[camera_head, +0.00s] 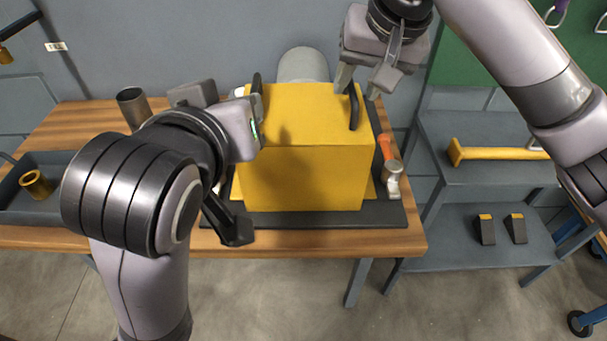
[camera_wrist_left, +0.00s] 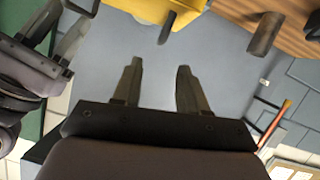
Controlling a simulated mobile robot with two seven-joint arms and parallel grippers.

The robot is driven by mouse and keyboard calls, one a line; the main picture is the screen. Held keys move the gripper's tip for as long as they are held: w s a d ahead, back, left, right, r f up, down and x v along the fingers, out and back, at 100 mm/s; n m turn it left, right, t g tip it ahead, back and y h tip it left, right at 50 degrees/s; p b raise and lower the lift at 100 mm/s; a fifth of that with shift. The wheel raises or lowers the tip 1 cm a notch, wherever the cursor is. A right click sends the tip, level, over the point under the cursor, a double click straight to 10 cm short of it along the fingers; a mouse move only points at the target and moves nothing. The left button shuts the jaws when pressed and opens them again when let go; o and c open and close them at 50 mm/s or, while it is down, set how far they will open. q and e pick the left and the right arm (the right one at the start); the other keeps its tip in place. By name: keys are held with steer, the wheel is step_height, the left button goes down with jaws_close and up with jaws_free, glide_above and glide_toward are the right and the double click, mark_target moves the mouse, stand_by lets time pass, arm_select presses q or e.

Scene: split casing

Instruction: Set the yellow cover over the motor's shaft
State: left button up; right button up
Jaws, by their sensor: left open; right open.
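The yellow cover (camera_head: 305,180) is a large box standing over the dark mat in the middle of the table, with a black handle on its left (camera_head: 257,84) and right (camera_head: 354,106) sides. A grey rounded body (camera_head: 303,64) shows behind it; the motor's shaft is not visible. My right gripper (camera_head: 359,84) is open at the top of the right handle; whether the handle is between its fingers is unclear. My left gripper (camera_wrist_left: 158,88) is open and empty, beside the cover's left side; its fingers are largely hidden in the head view. The cover also shows in the left wrist view (camera_wrist_left: 190,22).
A dark cup (camera_head: 131,108) stands at the table's back left. A grey tray (camera_head: 60,205) with a brass bushing (camera_head: 36,184) lies at the left. An orange-handled tool (camera_head: 387,150) is right of the cover.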

steer(key=v, duration=0.9)
steer(key=shift+r, duration=0.2)
steer(key=shift+s, duration=0.1)
